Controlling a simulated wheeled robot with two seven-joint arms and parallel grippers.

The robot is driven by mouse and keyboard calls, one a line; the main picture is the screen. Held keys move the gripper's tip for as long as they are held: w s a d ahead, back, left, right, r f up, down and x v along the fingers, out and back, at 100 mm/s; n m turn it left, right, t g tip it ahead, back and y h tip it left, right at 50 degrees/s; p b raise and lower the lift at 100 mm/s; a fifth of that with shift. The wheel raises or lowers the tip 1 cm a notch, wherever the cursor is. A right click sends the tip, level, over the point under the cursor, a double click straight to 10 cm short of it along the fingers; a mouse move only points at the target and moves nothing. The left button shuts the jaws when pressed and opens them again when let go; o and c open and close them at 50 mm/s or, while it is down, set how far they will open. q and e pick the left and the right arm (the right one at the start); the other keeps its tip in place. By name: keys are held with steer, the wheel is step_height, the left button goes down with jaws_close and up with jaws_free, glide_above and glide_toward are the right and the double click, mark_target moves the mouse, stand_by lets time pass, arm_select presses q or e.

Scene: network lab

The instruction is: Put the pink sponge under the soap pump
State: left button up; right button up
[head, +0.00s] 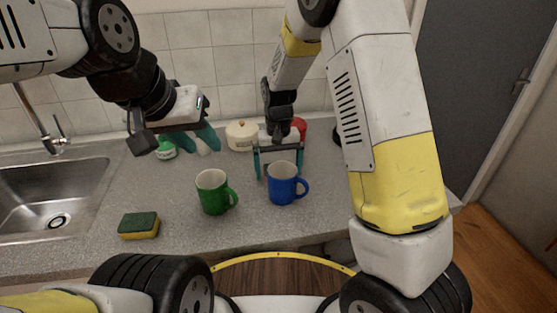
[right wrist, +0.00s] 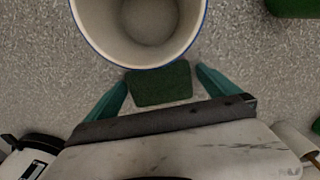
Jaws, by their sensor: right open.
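No plainly pink sponge shows. In the right wrist view a dark green pad (right wrist: 160,84), perhaps a sponge's top, lies between the fingertips of my right gripper (right wrist: 160,88), beside a blue-rimmed mug. The fingers are apart and do not visibly touch it. In the head view my right gripper (head: 278,164) is low behind the blue mug (head: 284,184), which hides the pad. My left gripper (head: 207,140) hangs over the back of the counter; a small white shape shows by its fingers, and its grip is unclear. I cannot make out a soap pump for certain.
A green-and-yellow sponge (head: 139,225) lies at the front left, beside the sink (head: 50,200). A green mug (head: 213,192) stands left of the blue one. A cream lidded pot (head: 241,135) and a green container (head: 165,151) stand near the tiled wall.

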steer(key=shift+r, duration=0.1)
steer(key=c, duration=1.5)
